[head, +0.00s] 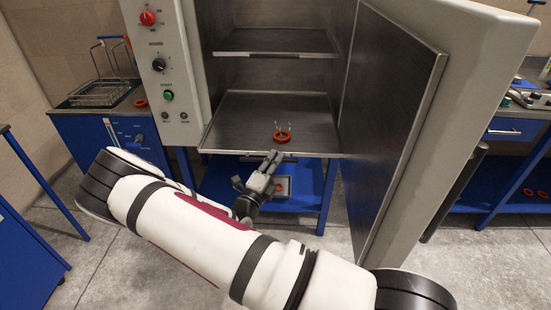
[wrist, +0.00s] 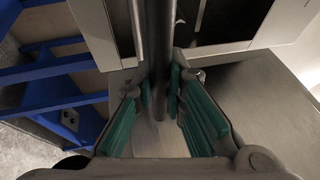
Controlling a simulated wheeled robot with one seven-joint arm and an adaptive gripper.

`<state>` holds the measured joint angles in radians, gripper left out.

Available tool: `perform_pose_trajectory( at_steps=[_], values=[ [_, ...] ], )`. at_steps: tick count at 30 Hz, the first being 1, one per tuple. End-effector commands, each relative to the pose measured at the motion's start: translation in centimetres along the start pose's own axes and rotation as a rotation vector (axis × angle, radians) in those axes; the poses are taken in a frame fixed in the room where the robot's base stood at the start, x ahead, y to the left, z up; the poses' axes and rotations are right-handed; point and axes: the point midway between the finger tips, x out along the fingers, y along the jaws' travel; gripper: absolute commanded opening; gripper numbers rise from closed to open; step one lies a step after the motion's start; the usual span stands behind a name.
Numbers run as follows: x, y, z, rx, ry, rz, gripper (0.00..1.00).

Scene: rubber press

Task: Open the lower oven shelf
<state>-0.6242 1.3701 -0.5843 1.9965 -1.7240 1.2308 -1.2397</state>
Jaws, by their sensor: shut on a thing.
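The oven (head: 165,60) stands open. Its lower shelf (head: 240,115) is a grey metal tray that sticks out a little at the front, with a red ring (head: 283,136) with thin prongs lying on it. The upper shelf (head: 270,42) sits above, inside the oven. In the wrist view, the green-padded fingers (wrist: 160,85) are closed around a dark bar-like edge (wrist: 158,40), which appears to be the shelf's front lip. The exact contact is partly hidden.
The open oven door (head: 400,120) hangs to the right, close to my arm. A blue table (head: 310,185) stands below the oven, with a small tray (head: 283,187) on its lower level. Blue benches stand at left (head: 85,135) and right (head: 515,128). Grey floor lies in front.

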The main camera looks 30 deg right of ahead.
Motion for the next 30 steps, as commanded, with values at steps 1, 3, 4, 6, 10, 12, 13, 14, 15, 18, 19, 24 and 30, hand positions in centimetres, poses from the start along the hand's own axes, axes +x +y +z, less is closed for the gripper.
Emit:
perform_pose_trajectory(
  at_steps=[1, 3, 4, 6, 10, 12, 13, 14, 15, 18, 19, 24, 30],
  values=[
    [-0.1, 0.2, 0.1, 0.0, -0.002, 0.005, 0.0],
    [-0.1, 0.2, 0.1, 0.0, -0.002, 0.005, 0.0],
    [-0.1, 0.2, 0.1, 0.0, -0.002, 0.005, 0.0],
    [-0.1, 0.2, 0.1, 0.0, -0.002, 0.005, 0.21],
    [-0.1, 0.1, 0.1, 0.0, -0.002, 0.004, 0.33],
    [0.0, 0.1, 0.1, 0.0, -0.001, 0.003, 0.33],
    [0.0, 0.1, 0.1, 0.0, -0.001, 0.003, 0.33],
    [0.0, 0.1, 0.1, 0.0, -0.001, 0.002, 0.33],
    [0.0, 0.1, 0.1, 0.0, -0.001, 0.002, 0.33],
    [-0.2, 0.1, 0.1, 0.0, -0.001, 0.002, 0.33],
    [-0.3, 0.1, 0.1, 0.0, -0.001, 0.002, 0.33],
    [-2.4, 0.1, 0.2, 0.0, -0.004, 0.003, 0.33],
    [-6.6, 0.1, 0.2, 0.001, -0.005, 0.004, 0.33]
  ],
)
